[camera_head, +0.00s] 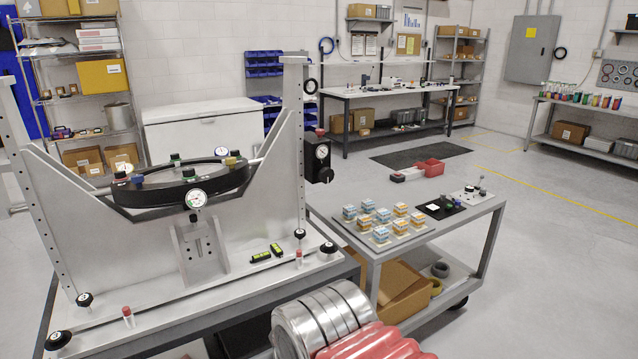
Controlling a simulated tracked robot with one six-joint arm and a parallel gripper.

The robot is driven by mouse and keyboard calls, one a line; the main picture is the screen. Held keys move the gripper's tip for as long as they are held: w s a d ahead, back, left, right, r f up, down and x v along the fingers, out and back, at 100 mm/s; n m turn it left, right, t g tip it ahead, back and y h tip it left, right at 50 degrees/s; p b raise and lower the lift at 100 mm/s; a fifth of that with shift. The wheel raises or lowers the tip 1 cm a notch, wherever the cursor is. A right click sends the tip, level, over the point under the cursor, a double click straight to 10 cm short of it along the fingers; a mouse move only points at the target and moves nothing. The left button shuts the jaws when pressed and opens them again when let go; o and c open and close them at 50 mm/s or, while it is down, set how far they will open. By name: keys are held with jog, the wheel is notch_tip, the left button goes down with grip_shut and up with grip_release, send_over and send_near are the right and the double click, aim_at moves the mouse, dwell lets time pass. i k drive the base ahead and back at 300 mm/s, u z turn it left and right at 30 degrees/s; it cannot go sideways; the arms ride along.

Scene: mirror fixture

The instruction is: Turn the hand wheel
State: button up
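The mirror fixture (130,255) is a grey metal frame on a bench at the left. A black ring mount (180,190) hangs tilted between its two uprights, with dial gauges and small coloured knobs on it. A black box with a dial (320,160) is fixed at the right upright; a hand wheel there cannot be made out clearly. Round black knobs sit on the base plate, one at the front left corner (58,340) and one at the right (328,248). I cannot tell which part is the hand wheel. My gripper is not in view.
A ribbed silver and red part, probably my arm, fills the bottom centre, close to cart and bench. Open floor lies at the right.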

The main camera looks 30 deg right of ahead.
aim_at(326, 174)
jog(key=z, duration=0.3)
jog(key=i, duration=1)
jog(key=u, duration=0.2)
